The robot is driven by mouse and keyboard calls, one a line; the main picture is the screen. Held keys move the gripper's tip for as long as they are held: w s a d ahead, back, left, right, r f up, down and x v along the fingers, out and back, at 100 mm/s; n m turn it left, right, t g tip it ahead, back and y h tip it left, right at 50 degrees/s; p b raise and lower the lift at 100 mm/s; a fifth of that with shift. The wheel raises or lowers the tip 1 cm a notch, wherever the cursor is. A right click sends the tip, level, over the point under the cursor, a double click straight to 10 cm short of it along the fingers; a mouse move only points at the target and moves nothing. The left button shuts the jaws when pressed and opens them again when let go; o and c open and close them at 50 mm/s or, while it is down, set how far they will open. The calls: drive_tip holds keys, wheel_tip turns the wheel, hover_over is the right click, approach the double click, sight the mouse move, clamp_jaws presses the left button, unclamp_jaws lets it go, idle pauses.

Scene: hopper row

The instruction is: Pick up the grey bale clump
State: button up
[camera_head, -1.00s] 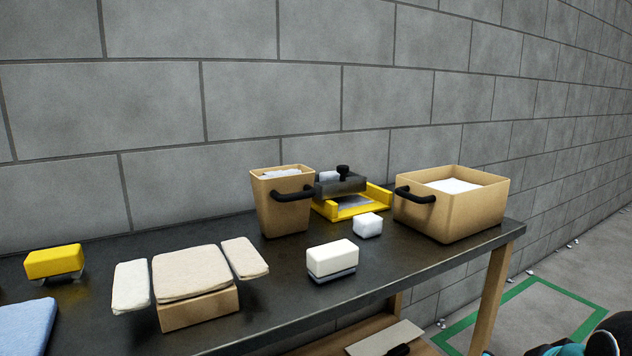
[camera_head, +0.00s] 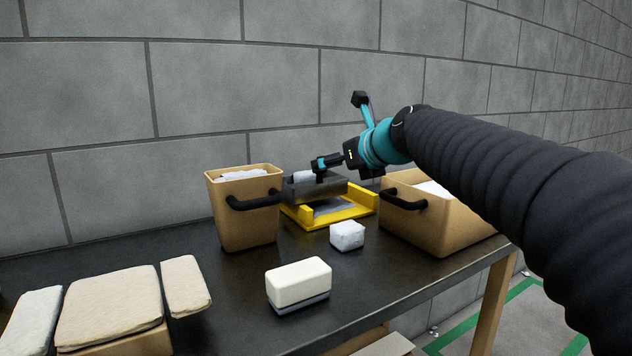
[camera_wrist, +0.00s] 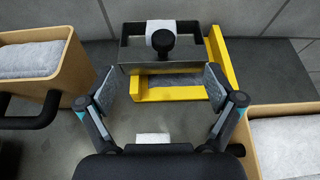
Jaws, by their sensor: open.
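A small pale grey-white clump (camera_head: 347,235), roughly a cube, sits on the dark table in front of the yellow tray. I take it for the bale clump. In the wrist view its top (camera_wrist: 152,139) shows just ahead of my gripper's body, partly hidden by it. My gripper (camera_wrist: 161,88) is open and empty, its two pads spread wide. In the head view my gripper (camera_head: 328,163) hangs above and behind the clump, over the tray area, and does not touch the clump.
A yellow tray (camera_head: 354,215) with a dark knobbed box (camera_head: 330,188) stands behind the clump. A tall tan bin (camera_head: 247,214) is left and a wide tan bin (camera_head: 430,232) right. A cream block (camera_head: 298,281) lies in front. Bare table surrounds the clump.

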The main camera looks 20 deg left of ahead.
approach(310, 173)
drive_tip(key=x, duration=0.4)
drive_tip(key=shift+a+r, duration=0.2)
drive_tip(key=shift+a, duration=0.15)
drive_tip(key=shift+x, duration=2.85)
drive_tip(key=shift+d+f, duration=0.15)
drive_tip(key=c, duration=1.1)
drive_tip(key=shift+d, duration=0.1)
drive_tip(key=shift+r, duration=0.4)
wheel_tip(310, 173, up, 11)
drive_tip(key=p, duration=0.4)
drive_tip(key=s+d+b, duration=0.1)
drive_tip(key=s+d, duration=0.3)
drive_tip(key=d, duration=0.1)
drive_tip(key=s+d+b, duration=0.1)
drive_tip(key=s+d, duration=0.3)
drive_tip(key=d, duration=0.1)
drive_tip(key=s+d+b, duration=0.2)
drive_tip(key=s+d, duration=0.3)
drive_tip(key=shift+f, duration=0.15)
